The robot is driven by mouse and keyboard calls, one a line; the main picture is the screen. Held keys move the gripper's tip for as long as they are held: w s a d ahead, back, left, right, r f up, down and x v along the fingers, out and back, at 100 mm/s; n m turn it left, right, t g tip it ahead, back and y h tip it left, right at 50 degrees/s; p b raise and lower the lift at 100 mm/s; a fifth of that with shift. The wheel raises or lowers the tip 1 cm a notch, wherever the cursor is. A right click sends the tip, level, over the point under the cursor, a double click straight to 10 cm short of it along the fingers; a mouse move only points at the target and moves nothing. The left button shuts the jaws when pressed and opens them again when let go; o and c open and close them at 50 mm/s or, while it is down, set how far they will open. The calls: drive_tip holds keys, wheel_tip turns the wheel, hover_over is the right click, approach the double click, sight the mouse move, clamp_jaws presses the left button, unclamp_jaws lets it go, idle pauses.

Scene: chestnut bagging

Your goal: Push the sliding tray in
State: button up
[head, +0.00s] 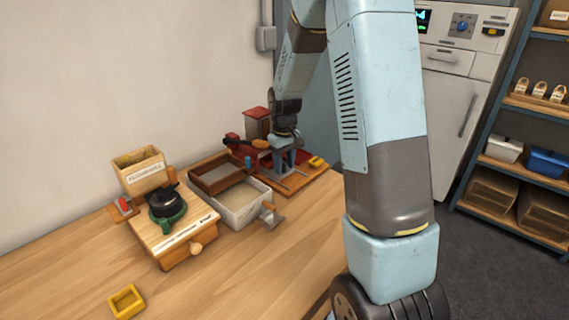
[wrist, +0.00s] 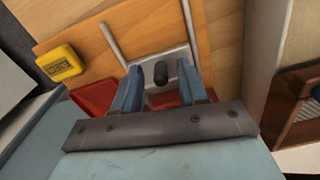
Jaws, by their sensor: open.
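The sliding tray (wrist: 176,54) is a light grey metal plate with an upright black knob (wrist: 161,73), on a wooden board between two thin metal rails. In the head view, the tray is mostly hidden by my gripper (head: 284,160), at the red bagging machine (head: 257,122). In the wrist view, my gripper (wrist: 159,68) is open, its two blue fingers on either side of the knob. I see gaps between the knob and both fingers. I cannot tell how deep the fingertips are beside it.
A grey-white sieve box (head: 242,205) and a brown wooden tray (head: 215,172) stand left of the machine. A wooden mill (head: 172,235) stands farther left. The front table is mostly clear.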

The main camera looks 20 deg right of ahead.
wheel_tip(320, 180, up, 14)
drive_tip(key=shift+f, duration=0.15)
idle(0.5)
drive_tip(key=shift+c, duration=0.3)
